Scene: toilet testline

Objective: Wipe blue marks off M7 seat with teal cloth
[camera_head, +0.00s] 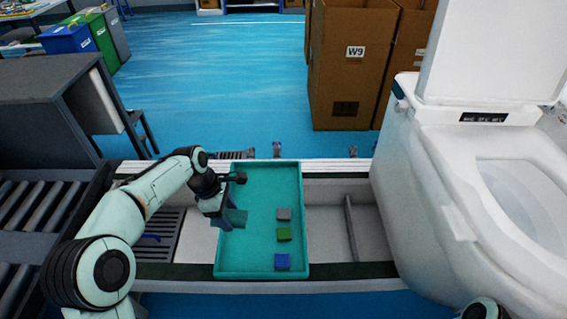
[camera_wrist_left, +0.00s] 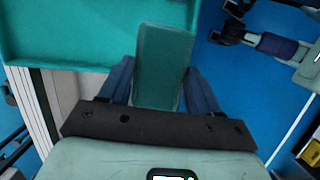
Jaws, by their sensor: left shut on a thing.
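My left gripper (camera_head: 230,221) is shut on a teal cloth (camera_head: 238,217), a folded block-like piece held over the left side of the teal tray. In the left wrist view the cloth (camera_wrist_left: 163,65) stands between the two fingers. A white toilet (camera_head: 415,185) stands at the right of the head view, and its seat (camera_head: 487,215) is partly cut off by the picture edge. I see no blue marks on the visible part of the seat and cannot read an M7 label.
A dark machine with rollers (camera_head: 45,205) is at the left. Cardboard boxes (camera_head: 345,75) stand behind.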

